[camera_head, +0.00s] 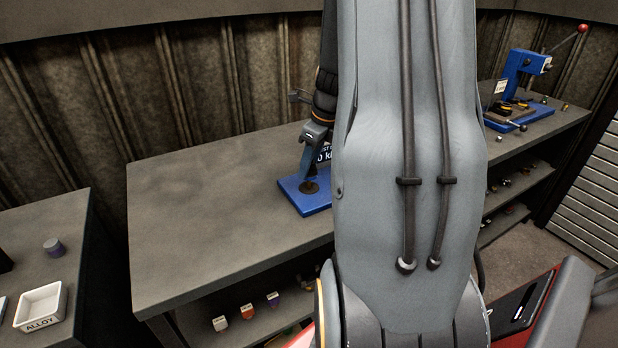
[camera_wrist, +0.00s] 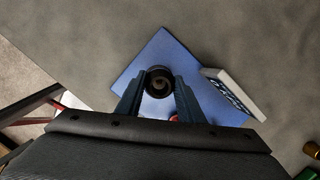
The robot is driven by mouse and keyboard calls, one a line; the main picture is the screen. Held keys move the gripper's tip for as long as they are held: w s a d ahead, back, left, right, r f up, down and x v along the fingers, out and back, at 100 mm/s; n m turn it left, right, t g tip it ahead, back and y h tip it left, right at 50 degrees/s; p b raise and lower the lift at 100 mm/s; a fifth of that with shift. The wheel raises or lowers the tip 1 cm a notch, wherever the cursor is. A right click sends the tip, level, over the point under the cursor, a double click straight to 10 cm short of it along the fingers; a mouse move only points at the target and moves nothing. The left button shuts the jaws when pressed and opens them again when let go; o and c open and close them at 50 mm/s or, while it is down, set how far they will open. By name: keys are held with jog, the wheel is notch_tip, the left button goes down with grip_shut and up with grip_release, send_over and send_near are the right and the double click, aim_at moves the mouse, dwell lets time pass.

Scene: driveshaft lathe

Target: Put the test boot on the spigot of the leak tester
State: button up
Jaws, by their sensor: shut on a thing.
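My gripper (camera_head: 308,163) points down over the blue base plate (camera_head: 294,193) of the leak tester on the bench. It is shut on a dark, round, hollow piece, which looks like the test boot (camera_wrist: 160,80). In the wrist view the boot's dark ring sits between the fingertips (camera_wrist: 160,88), above the blue plate (camera_wrist: 140,62). In the head view a dark round shape shows at the fingertips, close to the plate. The spigot is not clearly visible, so I cannot tell whether the boot is around it or above it. My arm hides the tester's right side.
A tilted sign plate (camera_wrist: 232,92) with lettering stands close right of the fingers. The bench top (camera_head: 205,210) is clear to the left. A blue lever press (camera_head: 524,70) stands at far right. A white ALLOY tray (camera_head: 41,306) and small cylinder (camera_head: 54,247) are on the left table.

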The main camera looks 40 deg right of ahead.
aim_at(309, 180)
jog(key=shift+f, duration=2.15)
jog(key=shift+f, duration=0.15)
jog(key=o, duration=1.1)
jog(key=shift+c, duration=0.2)
